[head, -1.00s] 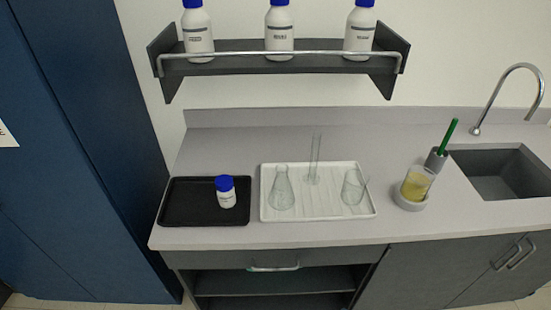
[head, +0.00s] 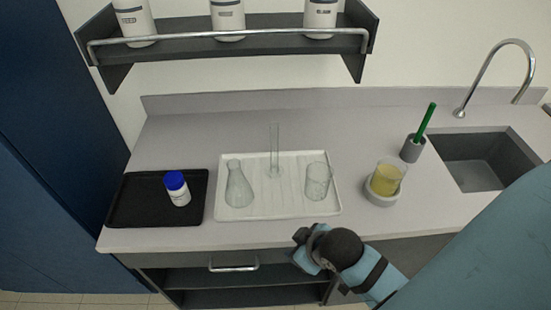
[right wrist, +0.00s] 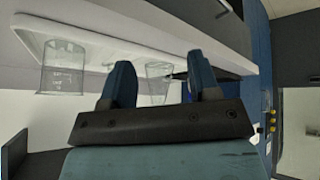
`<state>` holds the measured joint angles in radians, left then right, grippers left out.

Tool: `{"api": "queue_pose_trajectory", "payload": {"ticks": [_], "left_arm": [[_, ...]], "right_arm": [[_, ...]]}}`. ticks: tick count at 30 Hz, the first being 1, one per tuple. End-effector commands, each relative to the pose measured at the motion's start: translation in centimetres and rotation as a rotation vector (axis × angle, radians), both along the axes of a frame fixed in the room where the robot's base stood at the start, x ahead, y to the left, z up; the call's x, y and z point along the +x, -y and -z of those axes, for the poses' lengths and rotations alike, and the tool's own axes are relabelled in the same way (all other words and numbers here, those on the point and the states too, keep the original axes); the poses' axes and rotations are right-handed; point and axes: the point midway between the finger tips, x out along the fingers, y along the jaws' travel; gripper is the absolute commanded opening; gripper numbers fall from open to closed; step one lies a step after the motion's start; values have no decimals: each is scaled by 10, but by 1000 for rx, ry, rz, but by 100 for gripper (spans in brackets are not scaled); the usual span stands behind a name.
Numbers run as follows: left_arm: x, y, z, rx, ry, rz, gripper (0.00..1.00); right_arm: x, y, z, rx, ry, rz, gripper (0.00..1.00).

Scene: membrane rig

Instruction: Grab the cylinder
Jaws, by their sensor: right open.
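The clear, slim glass cylinder (head: 274,152) stands upright on its foot at the back middle of the white ribbed tray (head: 228,213) in the head view. A conical flask (head: 239,187) stands to its left and a beaker (head: 318,181) to its right on the same tray. My right gripper (head: 301,238) is at the counter's front edge, in front of the tray and apart from the glassware. In the right wrist view its two fingers (right wrist: 161,76) are spread with nothing held; a beaker (right wrist: 62,68) shows left of them. My left gripper is out of view.
A black tray (head: 135,208) with a blue-capped bottle (head: 178,190) is on the left. A beaker of yellow liquid (head: 387,180), a green-handled brush holder (head: 412,148) and a sink (head: 478,165) are on the right. A shelf (head: 220,50) hangs above.

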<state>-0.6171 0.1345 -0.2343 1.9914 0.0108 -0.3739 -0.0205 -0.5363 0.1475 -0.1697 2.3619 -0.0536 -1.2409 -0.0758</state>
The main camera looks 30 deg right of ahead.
Motion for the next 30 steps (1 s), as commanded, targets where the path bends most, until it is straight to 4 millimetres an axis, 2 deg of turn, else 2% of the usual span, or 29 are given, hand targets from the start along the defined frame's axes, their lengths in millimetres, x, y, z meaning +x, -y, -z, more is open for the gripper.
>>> {"api": "queue_pose_trajectory", "payload": {"ticks": [1,8,14,17,20,23,24,27,29,30], "left_arm": [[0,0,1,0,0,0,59],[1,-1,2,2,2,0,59],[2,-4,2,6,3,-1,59],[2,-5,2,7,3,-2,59],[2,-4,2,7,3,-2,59],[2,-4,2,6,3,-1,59],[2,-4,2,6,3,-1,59],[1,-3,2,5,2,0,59],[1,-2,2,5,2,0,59],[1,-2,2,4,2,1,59]], "right_arm": [[12,3,-14,-45,37,-30,56],[66,4,-61,-264,265,-191,56],[121,-7,-110,-515,548,-367,56],[150,-20,-143,-693,732,-477,56],[177,-41,-185,-937,960,-609,56],[198,-75,-234,-1290,1248,-769,56],[201,-91,-251,-1460,1372,-835,56],[201,-130,-279,-1907,1669,-985,56],[197,-149,-283,-2186,1836,-1063,56],[195,-159,-281,2196,-1800,1028,56]]}}
